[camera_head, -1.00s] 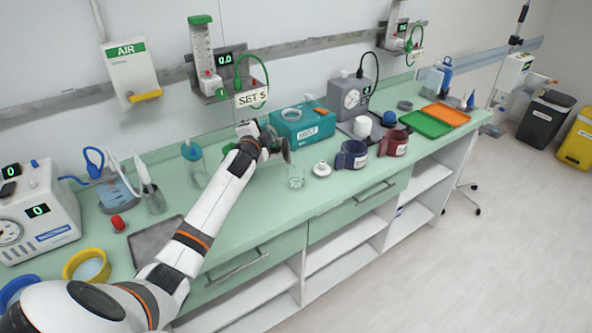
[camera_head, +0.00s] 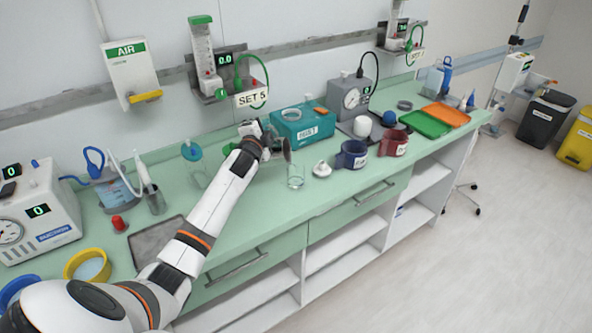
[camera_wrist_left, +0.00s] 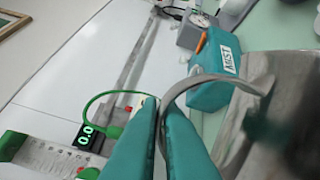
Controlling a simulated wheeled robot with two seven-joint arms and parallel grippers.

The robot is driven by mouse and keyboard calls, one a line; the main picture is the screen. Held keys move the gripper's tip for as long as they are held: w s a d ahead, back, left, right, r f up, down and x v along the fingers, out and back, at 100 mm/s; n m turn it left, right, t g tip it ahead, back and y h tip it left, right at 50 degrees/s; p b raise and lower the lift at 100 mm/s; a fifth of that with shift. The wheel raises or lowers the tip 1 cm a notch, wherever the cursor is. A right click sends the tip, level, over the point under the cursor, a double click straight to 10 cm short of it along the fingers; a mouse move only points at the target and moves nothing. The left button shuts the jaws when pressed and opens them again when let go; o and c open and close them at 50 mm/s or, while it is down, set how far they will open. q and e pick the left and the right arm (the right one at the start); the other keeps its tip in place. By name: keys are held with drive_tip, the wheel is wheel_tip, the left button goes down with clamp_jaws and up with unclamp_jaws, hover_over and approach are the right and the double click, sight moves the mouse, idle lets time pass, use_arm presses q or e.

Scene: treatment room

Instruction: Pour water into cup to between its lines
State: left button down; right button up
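My left gripper (camera_wrist_left: 160,112), with teal fingers, is shut on the curved grey handle of a metal jug (camera_wrist_left: 285,75) in the left wrist view. In the head view the jug (camera_head: 287,150) shows as a small dark grey shape at the end of my left arm, held above the counter and partly hidden by the gripper. A clear glass cup (camera_head: 296,177) stands on the counter just below and right of the jug. Its lines and water level are too small to tell. No water stream can be made out. My right gripper is not in view.
A teal MIST box (camera_head: 303,126) stands behind the gripper. A white-lidded item (camera_head: 322,169), a blue mug (camera_head: 352,154) and a red mug (camera_head: 393,143) stand right of the cup. A teal-capped jar (camera_head: 193,160) is left of my arm. The counter's front strip (camera_head: 270,205) is clear.

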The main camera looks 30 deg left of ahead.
use_arm(q)
drive_tip(key=shift+w+d+r+m, duration=0.15)
drive_tip(key=shift+d+r+m, duration=0.1)
drive_tip(key=shift+d+m, duration=0.1)
idle(1.1)
